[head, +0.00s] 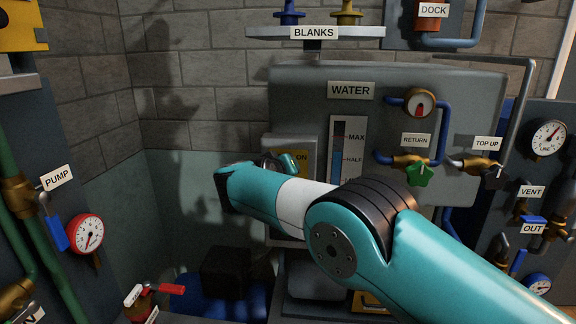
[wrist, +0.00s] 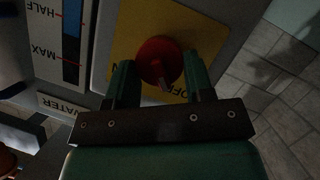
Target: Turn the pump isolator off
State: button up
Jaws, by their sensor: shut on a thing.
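The pump isolator is a round red knob (wrist: 156,55) on a yellow plate (wrist: 128,22) in the wrist view. Part of an "OFF" marking shows to the right of the knob and an "N" to its left. A small pale pointer-like mark shows at the knob's lower edge. My gripper (wrist: 160,72) has one green finger on each side of the knob and is shut on it. In the head view my gripper (head: 283,164) is at the grey switch box (head: 308,146), beside the yellow plate (head: 301,157) marked "ON". My wrist hides the knob there.
The water level gauge (head: 347,150) stands just right of the switch box. A pump pressure dial (head: 84,234) and blue lever (head: 54,233) are at left. A red-handled valve (head: 170,289) sits below.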

jog(key=shift+f+n, duration=0.25)
jog(key=shift+n, duration=0.05)
dwell(0.4)
jog(key=o, duration=0.9)
jog(key=shift+w+d, duration=0.1)
jog(key=shift+o, duration=0.2)
jog(key=shift+r, duration=0.1)
jog(key=b+v, duration=0.7)
jog(key=v, duration=1)
jog(key=shift+s+a, duration=0.25)
jog(key=shift+a, duration=0.1)
jog(key=shift+w+d, duration=0.1)
